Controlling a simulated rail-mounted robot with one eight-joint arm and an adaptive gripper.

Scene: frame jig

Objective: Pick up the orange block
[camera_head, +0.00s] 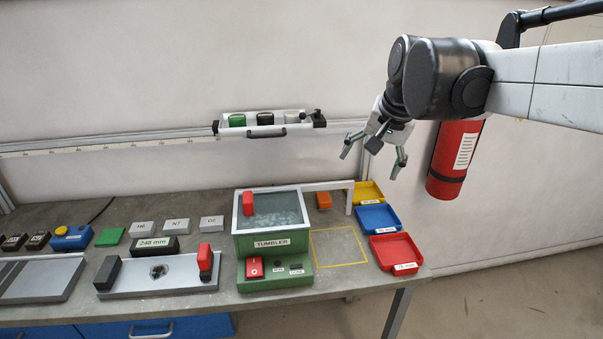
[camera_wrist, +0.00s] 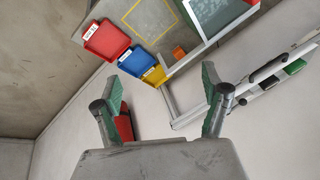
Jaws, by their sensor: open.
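The orange block (camera_head: 323,200) lies on the workbench just right of the green tumbler, behind the yellow-outlined square and near the white frame bar. It also shows in the wrist view (camera_wrist: 178,52), small and beyond the fingertips. My gripper (camera_head: 374,160) is open and empty, raised in the air above the right back part of the bench, well apart from the block. In the wrist view its two green-padded fingers (camera_wrist: 163,82) are spread wide with nothing between them.
The green tumbler (camera_head: 272,241) stands left of the block. Yellow (camera_head: 369,192), blue (camera_head: 378,217) and red (camera_head: 396,250) trays line the bench's right edge. A white frame bar (camera_head: 328,185) stands by the block. A red cylinder (camera_head: 455,160) is near the wall. The yellow-outlined square (camera_head: 339,246) is empty.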

